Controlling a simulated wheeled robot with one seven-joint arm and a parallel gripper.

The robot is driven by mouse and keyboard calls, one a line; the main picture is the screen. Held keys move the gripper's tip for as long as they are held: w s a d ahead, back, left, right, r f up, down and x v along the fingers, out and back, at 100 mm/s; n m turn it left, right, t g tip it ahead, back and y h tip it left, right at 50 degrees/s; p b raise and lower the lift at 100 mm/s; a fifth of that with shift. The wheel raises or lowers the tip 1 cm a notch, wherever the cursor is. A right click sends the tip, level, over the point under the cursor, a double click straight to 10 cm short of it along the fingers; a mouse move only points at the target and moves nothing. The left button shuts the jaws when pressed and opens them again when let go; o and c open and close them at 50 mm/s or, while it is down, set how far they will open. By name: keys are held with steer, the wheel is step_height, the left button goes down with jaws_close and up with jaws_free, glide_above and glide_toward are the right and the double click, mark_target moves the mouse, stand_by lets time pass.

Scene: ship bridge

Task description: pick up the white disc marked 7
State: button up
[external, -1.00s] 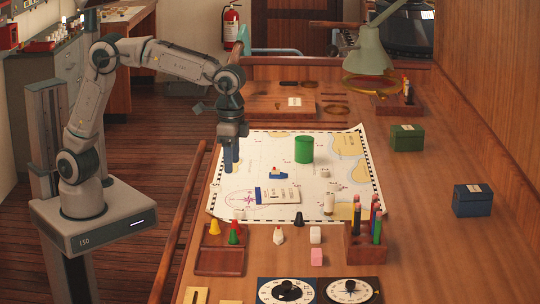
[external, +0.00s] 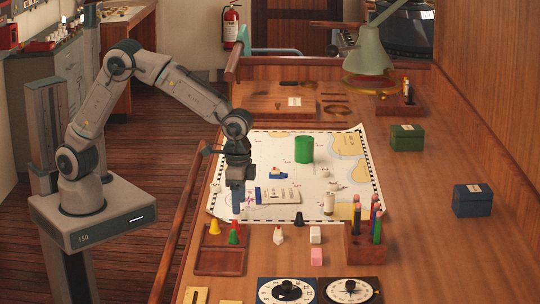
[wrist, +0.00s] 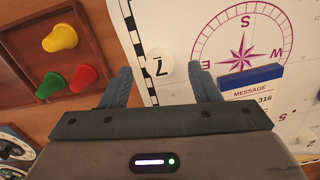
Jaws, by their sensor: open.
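The white disc marked 7 (wrist: 158,63) lies flat on the chart near its edge in the wrist view, with its black digit facing up. My gripper (wrist: 161,82) is open and empty, with the disc showing in the gap between its two fingers and slightly beyond the tips. In the external view my gripper (external: 237,205) points down over the chart's left front part, and it hides the disc there. I cannot tell the exact height left above the disc.
A wooden tray (wrist: 98,45) with red, green and yellow cones lies left of the disc. A blue-topped message pad (wrist: 252,80) lies right of it. The chart (external: 345,195) also bears a green cylinder (external: 304,150) and several small pieces.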

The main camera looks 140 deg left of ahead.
steer(key=shift+f, duration=1.2)
steer(key=c, duration=1.1)
steer(key=shift+o, duration=0.2)
steer(key=shift+r, duration=0.1)
